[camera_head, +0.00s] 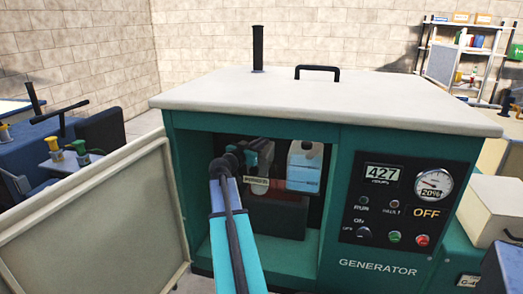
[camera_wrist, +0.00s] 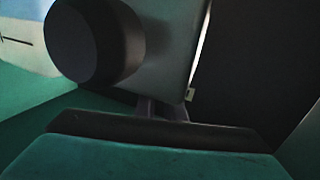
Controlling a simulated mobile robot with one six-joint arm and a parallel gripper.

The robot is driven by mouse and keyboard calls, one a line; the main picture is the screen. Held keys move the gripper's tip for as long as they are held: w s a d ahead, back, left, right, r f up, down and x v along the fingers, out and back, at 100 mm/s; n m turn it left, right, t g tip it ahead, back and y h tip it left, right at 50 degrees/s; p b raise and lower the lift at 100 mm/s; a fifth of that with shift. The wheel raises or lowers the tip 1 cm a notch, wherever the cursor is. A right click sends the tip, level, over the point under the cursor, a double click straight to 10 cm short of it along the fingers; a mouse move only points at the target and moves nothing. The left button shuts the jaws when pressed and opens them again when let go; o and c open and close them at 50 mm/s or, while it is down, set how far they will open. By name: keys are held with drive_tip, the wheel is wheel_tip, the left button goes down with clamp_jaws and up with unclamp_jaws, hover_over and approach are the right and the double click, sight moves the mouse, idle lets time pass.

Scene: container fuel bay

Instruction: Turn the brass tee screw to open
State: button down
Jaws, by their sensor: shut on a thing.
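My gripper (camera_head: 263,158) is inside the open bay of the teal generator (camera_head: 330,285), left of a clear bottle with blue liquid (camera_head: 304,172). In the wrist view my gripper (camera_wrist: 162,107) has its two dark fingers close together against a grey-green block (camera_wrist: 172,50). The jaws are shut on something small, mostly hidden. A tiny pale brass-coloured bit (camera_wrist: 190,94) shows beside the right finger and looks like part of the brass tee screw. I cannot make out the tee or which way it points. In the head view my arm and gripper hide the screw.
The opened pale door panel (camera_head: 95,215) stands at left. The control panel (camera_head: 400,205), with OFF showing and a gauge, is to the right. In the wrist view a dark cylinder (camera_wrist: 95,40) is close at upper left.

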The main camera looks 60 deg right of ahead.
drive_tip(key=shift+s+f+n+t+b, duration=0.1)
drive_tip(key=shift+f+n+t+b, duration=0.1)
drive_tip(key=shift+n+t+b, duration=0.8)
drive_tip(key=shift+t+b, duration=0.5)
drive_tip(key=shift+t, duration=0.1)
drive_tip(key=shift+r+n+t+y, duration=0.2)
drive_tip(key=shift+n+t+y, duration=0.1)
drive_tip(key=shift+n+t, duration=0.55)
drive_tip(key=shift+n+t+b, duration=0.25)
drive_tip(key=shift+t+b, duration=0.05)
drive_tip(key=shift+t, duration=0.45)
drive_tip(key=c, duration=1.8)
unclamp_jaws()
drive_tip(key=shift+c, duration=0.2)
